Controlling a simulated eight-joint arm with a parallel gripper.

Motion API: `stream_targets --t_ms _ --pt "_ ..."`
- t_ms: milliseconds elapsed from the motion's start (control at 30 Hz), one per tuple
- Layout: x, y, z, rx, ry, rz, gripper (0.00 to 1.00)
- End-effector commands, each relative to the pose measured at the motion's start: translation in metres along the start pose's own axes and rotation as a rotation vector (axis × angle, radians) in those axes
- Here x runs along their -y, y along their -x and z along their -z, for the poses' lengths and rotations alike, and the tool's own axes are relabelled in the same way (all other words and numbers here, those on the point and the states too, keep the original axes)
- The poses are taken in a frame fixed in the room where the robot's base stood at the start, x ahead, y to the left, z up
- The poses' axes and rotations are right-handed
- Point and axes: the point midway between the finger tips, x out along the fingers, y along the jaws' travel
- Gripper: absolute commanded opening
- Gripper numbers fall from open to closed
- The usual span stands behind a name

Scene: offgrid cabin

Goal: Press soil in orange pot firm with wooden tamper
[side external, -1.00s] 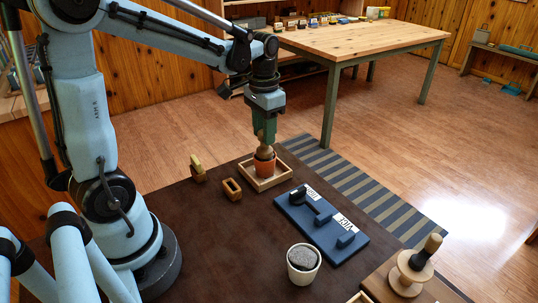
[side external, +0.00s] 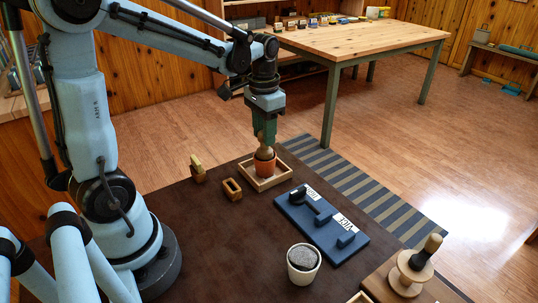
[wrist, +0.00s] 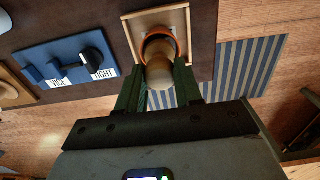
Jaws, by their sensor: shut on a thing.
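The orange pot (side external: 265,169) stands in a shallow square wooden tray (side external: 284,181) on the dark tabletop. My gripper (side external: 265,137) is directly above the pot, pointing down, shut on the wooden tamper (side external: 264,153). The tamper is roughly upright, with its lower part inside the pot's rim. In the wrist view, the green fingers of my gripper (wrist: 160,85) flank the pale round top of the tamper (wrist: 159,73), and the orange pot's rim (wrist: 174,43) shows around it. The soil in the orange pot is hidden, so contact between tamper and soil cannot be seen.
A blue fixture (side external: 325,230) with white labels lies right of the tray. A white pot (side external: 303,275) with dark fill stands in front. A wooden spool-like stand (side external: 405,284) is at front right.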

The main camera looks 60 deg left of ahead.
Motion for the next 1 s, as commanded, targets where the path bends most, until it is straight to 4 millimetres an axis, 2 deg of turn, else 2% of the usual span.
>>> stream_targets --t_ms 1000 --pt "0.0 -0.0075 0.0001 0.0 0.0 0.0 0.0"
